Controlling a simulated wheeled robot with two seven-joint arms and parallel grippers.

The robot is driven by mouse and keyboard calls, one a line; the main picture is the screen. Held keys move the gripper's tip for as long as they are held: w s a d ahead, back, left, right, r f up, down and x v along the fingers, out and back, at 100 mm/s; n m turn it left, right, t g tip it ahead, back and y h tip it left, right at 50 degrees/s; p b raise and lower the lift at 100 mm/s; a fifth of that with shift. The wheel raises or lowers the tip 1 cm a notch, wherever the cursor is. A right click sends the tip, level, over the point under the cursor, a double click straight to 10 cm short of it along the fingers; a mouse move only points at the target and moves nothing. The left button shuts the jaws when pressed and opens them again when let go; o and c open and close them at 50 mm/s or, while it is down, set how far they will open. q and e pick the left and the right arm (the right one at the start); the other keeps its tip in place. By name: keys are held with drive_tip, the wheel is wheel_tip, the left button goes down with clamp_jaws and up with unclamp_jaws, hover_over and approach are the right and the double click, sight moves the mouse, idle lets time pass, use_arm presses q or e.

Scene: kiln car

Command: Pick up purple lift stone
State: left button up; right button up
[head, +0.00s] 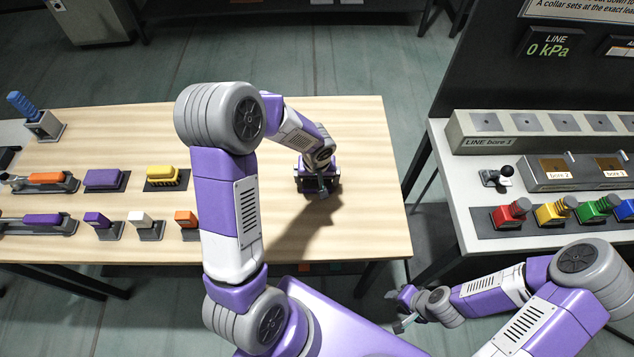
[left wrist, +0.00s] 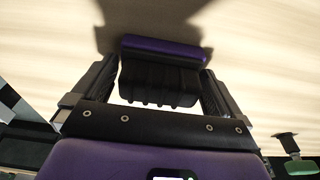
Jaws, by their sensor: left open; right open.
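A block with a purple top and a dark ribbed body (left wrist: 166,47) sits between the two fingers of my left gripper (left wrist: 160,92) in the left wrist view. It looks like the purple lift stone. The fingers are open, one on each side; I cannot tell whether they touch it. In the head view my left gripper (head: 318,184) is low over the right part of the wooden table, and it hides most of the block. My right gripper (head: 398,308) is open and empty beyond the table's front right corner.
The wooden table (head: 365,140) is clear around my left gripper. Several purple, orange, yellow and white blocks on dark bases, including a purple one (head: 104,178), stand at its left. A grey bench (head: 450,185) with coloured knobs stands to the right, across a gap.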

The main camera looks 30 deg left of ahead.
use_arm(q)
drive_tip(key=c, duration=0.9)
wheel_tip(320, 180, up, 10)
drive_tip(key=p, duration=0.2)
drive_tip(key=shift+p, duration=0.35)
drive_tip(key=o, duration=0.6)
drive_tip(key=c, duration=0.3)
drive_tip(key=d+f+m, duration=0.1)
drive_tip(key=d+m, duration=0.1)
drive_tip(key=s+d+f+m, duration=0.1)
drive_tip(key=d+f+m, duration=0.1)
drive_tip(key=d, duration=0.1)
drive_tip(key=s+d+f+m, duration=0.1)
drive_tip(key=d+f, duration=0.1)
drive_tip(key=d, duration=0.1)
drive_tip(key=shift+d+f+m+h, duration=0.1)
drive_tip(key=shift+d+m+h, duration=0.1)
drive_tip(key=shift+m+h, duration=0.2)
drive_tip(key=shift+c, duration=0.2)
